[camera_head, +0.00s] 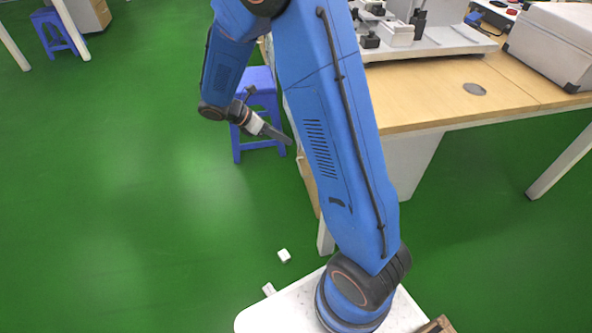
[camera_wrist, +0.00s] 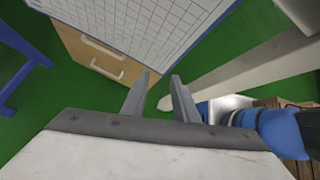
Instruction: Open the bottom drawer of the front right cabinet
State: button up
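The cabinet (camera_wrist: 73,42) shows in the wrist view at upper left, with a light wood drawer front. It has two pale bar handles, an upper handle (camera_wrist: 103,47) and a lower handle (camera_wrist: 107,69). The lower edge of the front lies near the green floor. In the head view only a narrow wood strip of the cabinet (camera_head: 308,183) shows beside my arm; the rest is hidden. My gripper (camera_wrist: 162,76) is open and empty, its fingers apart, to the right of the handles and not touching them. In the head view it (camera_head: 289,140) points right, toward the cabinet.
A wooden-topped table (camera_head: 440,90) stands at the right, carrying equipment and a grey case (camera_head: 550,45). A blue stool (camera_head: 258,80) stands behind my gripper. A small white block (camera_head: 284,255) lies on the floor.

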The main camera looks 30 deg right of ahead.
jog(key=w+a+f+n+t+h, duration=0.1)
jog(key=w+f+n+h, duration=0.15)
jog(key=f+n, duration=0.6)
jog(key=w+a+f+n+t+h, duration=0.2)
jog(key=w+f+n, duration=0.15)
jog(key=f, duration=0.95)
jog(key=w+a+f+n+t+h, duration=0.15)
jog(key=w+f+n, duration=0.3)
jog(key=f, duration=0.55)
jog(key=w+d+f+n, duration=0.1)
jog(key=d+f, duration=0.2)
jog(key=d, duration=1.4)
jog(key=shift+f+h, duration=0.2)
jog(key=shift+h, duration=0.2)
jog(key=shift+w, duration=0.1)
grip_shut()
